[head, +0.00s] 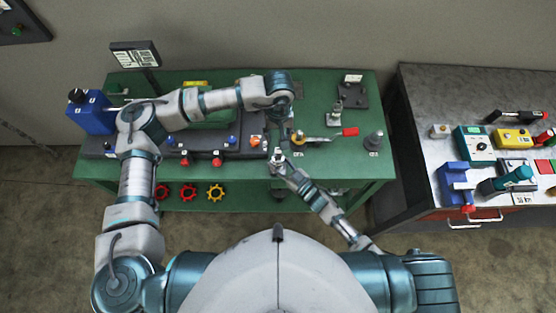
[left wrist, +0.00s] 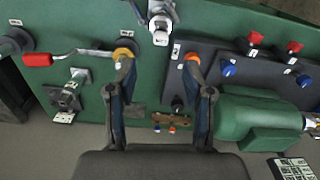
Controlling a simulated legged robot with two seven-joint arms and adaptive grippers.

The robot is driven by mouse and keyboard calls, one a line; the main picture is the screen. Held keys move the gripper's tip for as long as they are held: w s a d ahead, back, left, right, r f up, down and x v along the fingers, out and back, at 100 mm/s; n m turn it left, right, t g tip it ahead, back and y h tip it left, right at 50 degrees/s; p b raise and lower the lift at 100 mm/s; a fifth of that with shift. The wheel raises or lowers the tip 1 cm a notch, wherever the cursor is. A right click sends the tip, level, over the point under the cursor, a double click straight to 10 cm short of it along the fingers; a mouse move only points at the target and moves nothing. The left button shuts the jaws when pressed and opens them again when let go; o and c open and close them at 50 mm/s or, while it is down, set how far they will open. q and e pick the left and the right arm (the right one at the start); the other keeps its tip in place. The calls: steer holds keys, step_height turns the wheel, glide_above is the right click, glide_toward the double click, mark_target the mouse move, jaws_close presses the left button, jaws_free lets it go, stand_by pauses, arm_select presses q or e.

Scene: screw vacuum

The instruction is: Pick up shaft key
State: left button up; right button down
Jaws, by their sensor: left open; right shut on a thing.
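I cannot make out the shaft key for certain in either view. My left gripper (head: 279,122) is open above the green bench (head: 226,92), and its spread fingers show in the left wrist view (left wrist: 158,62). A small brown piece with an orange knob (left wrist: 172,119) shows between and beyond these fingers. My right gripper (head: 277,156) is at the bench's front edge, just nearer than the left one. It also shows at the top of the left wrist view (left wrist: 160,22). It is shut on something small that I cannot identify.
A crank with a red handle (head: 350,132) and yellow hub (head: 299,137) lies close beside both grippers. A dark base with red and blue knobs (head: 210,143) and a green motor (left wrist: 262,119) are on the other side. A grey bench (head: 415,90) with tools stands right.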

arm_select(q)
steer(key=r+m, duration=0.1)
steer(key=r, duration=0.1)
glide_above(278, 149)
steer(key=f, duration=0.6)
steer(key=shift+w+d+f, duration=0.1)
steer(key=shift+d+f, duration=0.15)
steer(key=shift+d, duration=0.1)
steer(key=f, duration=0.5)
steer(key=shift+a+f, duration=0.3)
jaws_close()
